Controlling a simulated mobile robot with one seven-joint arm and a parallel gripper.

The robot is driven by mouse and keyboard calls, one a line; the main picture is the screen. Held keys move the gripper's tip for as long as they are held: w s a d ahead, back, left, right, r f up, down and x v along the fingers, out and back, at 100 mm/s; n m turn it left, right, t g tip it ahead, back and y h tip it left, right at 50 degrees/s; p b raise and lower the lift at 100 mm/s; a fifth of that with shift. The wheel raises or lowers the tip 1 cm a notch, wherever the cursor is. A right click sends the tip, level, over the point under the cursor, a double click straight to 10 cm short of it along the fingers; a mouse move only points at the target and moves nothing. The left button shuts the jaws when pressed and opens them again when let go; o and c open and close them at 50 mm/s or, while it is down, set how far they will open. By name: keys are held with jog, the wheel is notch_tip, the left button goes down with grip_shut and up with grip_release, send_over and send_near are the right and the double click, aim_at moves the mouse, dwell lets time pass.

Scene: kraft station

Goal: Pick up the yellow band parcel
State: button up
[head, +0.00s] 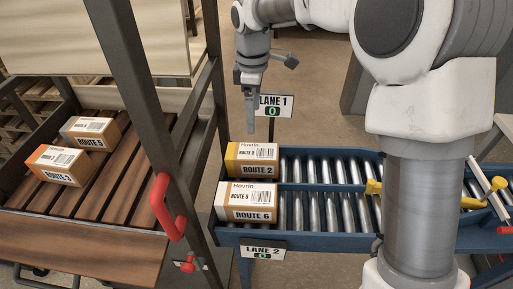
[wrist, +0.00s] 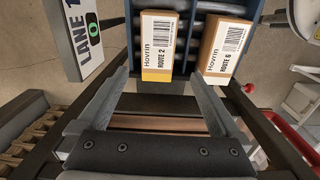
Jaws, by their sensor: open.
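The yellow band parcel (head: 252,160) is a carton marked ROUTE 2 with a yellow band. It lies on the blue roller conveyor's (head: 340,239) far lane, at the left end. It also shows in the wrist view (wrist: 157,45), just beyond and between my fingertips, its yellow end nearest me. My gripper (head: 250,130) points down above the parcel's left part in the head view, apart from it. In the wrist view my gripper (wrist: 158,82) has its two fingers spread with nothing between them.
A carton marked ROUTE 6 (head: 247,202) lies close beside it in the near lane, across a divider. Two cartons (head: 95,130) (head: 60,166) lie on a brown slatted rack (head: 122,178) at left. Dark posts and a red handle (head: 163,208) stand between. A LANE 1 sign (head: 273,105) rises behind.

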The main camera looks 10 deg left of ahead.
aim_at(252, 151)
jog(key=f, duration=0.4)
jog(key=f+b, duration=0.1)
jog(key=f, duration=0.3)
jog(key=f+b, duration=0.1)
jog(key=f, duration=0.4)
jog(key=shift+w+a, duration=0.15)
jog(key=shift+a, duration=0.2)
jog(key=shift+w+d+f+b, duration=0.15)
jog(key=shift+f+b, duration=0.75)
jog(key=shift+f, duration=1.75)
jog(key=shift+c, duration=0.2)
jog(key=shift+r, duration=0.1)
jog(key=c, duration=1.4)
